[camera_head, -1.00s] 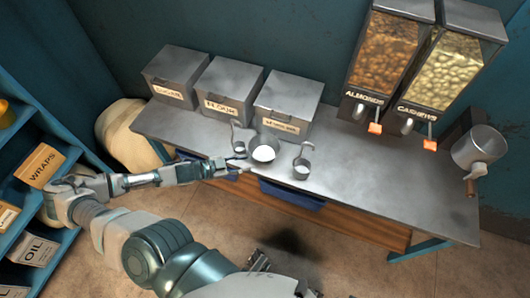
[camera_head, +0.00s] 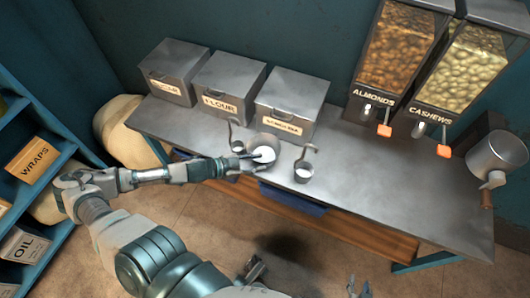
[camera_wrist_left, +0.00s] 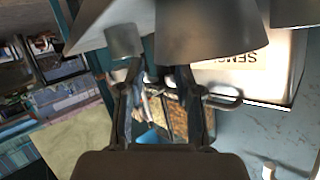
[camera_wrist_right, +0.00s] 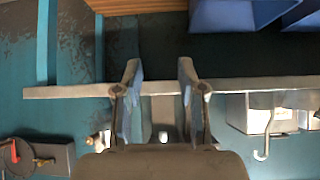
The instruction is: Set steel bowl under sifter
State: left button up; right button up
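The sifter (camera_head: 497,155), a metal cylinder with a wooden-handled crank, is at the counter's right end. My right gripper (camera_head: 359,289) is low, before the counter; its fingers (camera_wrist_right: 158,70) are open and empty.
Two small cups with handles (camera_head: 303,174) (camera_head: 237,145) flank the bowl. Labelled metal bins (camera_head: 223,86) stand behind. Almond (camera_head: 382,52) and cashew (camera_head: 452,68) dispensers hang at the right. The counter (camera_head: 400,180) is clear between the right cup and sifter.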

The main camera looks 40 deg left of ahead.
pick_arm(q)
jog(key=b+x, duration=0.3)
jog(key=shift+w+d+f, duration=0.1)
jog(key=shift+d+f, duration=0.15)
jog(key=shift+w+r, duration=0.1)
pick_arm(e)
jog(key=w+a+r+t+y, duration=0.2)
jog(key=w+a+r+t, duration=0.1)
jog(key=w+r+t, duration=0.3)
jog(key=shift+w+r+t, duration=0.2)
jog(key=shift+r+t, duration=0.5)
jog(key=shift+r, duration=0.4)
pick_arm(q)
grip_shut()
